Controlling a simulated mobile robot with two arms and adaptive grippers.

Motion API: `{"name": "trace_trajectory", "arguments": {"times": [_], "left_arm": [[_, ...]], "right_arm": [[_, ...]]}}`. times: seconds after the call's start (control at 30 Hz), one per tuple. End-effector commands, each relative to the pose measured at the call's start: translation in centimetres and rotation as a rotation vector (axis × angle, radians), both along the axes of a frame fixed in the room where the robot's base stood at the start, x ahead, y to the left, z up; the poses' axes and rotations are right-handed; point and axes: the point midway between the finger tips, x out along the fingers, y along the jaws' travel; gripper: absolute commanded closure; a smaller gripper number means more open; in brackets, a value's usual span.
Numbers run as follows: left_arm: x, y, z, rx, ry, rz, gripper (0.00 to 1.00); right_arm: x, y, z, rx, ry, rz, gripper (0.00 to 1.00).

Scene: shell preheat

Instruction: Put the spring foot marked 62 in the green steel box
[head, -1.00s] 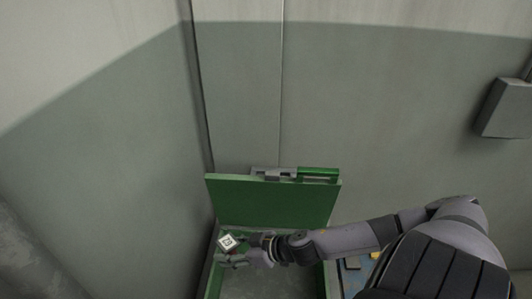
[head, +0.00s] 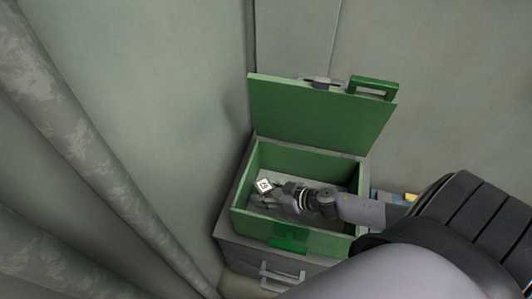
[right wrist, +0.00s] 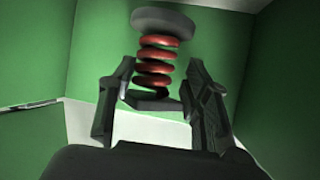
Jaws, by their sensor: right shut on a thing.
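The green steel box (head: 345,244) stands open in the head view, its lid (head: 322,115) raised at the back. My right gripper (head: 270,194) reaches in from the right and is over or inside the box's opening. It is shut on a spring foot, which has a red coil (right wrist: 156,62) and a dark grey round end (right wrist: 162,21) in the right wrist view. A small white marked tag (head: 263,185) shows at the fingertips in the head view; its mark is too small to read. Green walls surround the foot in the wrist view. My left gripper is not in view.
The box sits on a grey cabinet (head: 240,253) with a handle on its front (head: 283,275). Walls stand close behind and to the left. Small yellow and blue things (head: 410,197) show to the right of the box, partly behind my arm.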

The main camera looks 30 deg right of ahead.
Motion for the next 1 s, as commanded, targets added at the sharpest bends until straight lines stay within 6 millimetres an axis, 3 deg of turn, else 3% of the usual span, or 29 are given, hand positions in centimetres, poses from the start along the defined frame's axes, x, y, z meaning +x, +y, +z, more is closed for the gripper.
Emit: {"name": "trace_trajectory", "arguments": {"times": [0.13,0.37,0.73,0.77,1.0], "left_arm": [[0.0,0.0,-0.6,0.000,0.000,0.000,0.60],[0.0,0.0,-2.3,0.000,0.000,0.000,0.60],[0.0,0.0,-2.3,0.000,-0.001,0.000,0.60],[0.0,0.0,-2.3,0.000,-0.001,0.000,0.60],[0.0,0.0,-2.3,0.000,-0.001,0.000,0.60]], "right_arm": [[0.1,0.0,-1.0,0.002,-0.001,-0.001,0.95],[0.0,0.0,-4.4,0.003,-0.001,-0.001,0.95],[0.0,0.0,-4.7,0.001,-0.002,0.001,0.95],[0.0,0.0,-4.8,0.000,0.000,0.001,0.55],[0.0,0.0,-4.7,0.000,0.000,0.001,0.39]]}}
